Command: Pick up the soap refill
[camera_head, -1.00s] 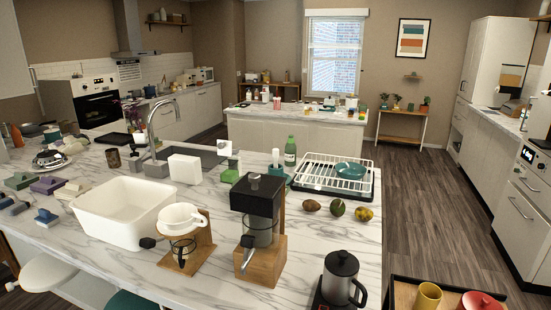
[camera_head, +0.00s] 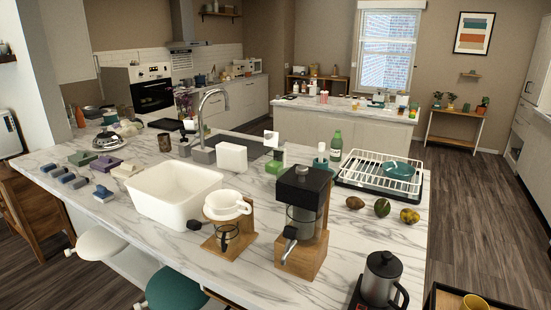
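I cannot tell for certain which object is the soap refill. A green bottle with a pale label (camera_head: 336,148) stands upright on the marble counter behind the dish rack's left end. A white upright block-like object (camera_head: 232,157) stands near the sink. A green and white item (camera_head: 275,163) stands between that block and the coffee grinder. A teal item with a white top (camera_head: 321,158) is beside the bottle. Neither of my grippers shows in the view.
A marble counter (camera_head: 150,245) fills the foreground. On it stand a white basin (camera_head: 174,205), a pour-over stand (camera_head: 228,235), a grinder (camera_head: 302,210), a dish rack (camera_head: 378,188) and a black kettle (camera_head: 382,277). Stools (camera_head: 98,242) stand at its near-left side. Open floor (camera_head: 470,225) lies to the right.

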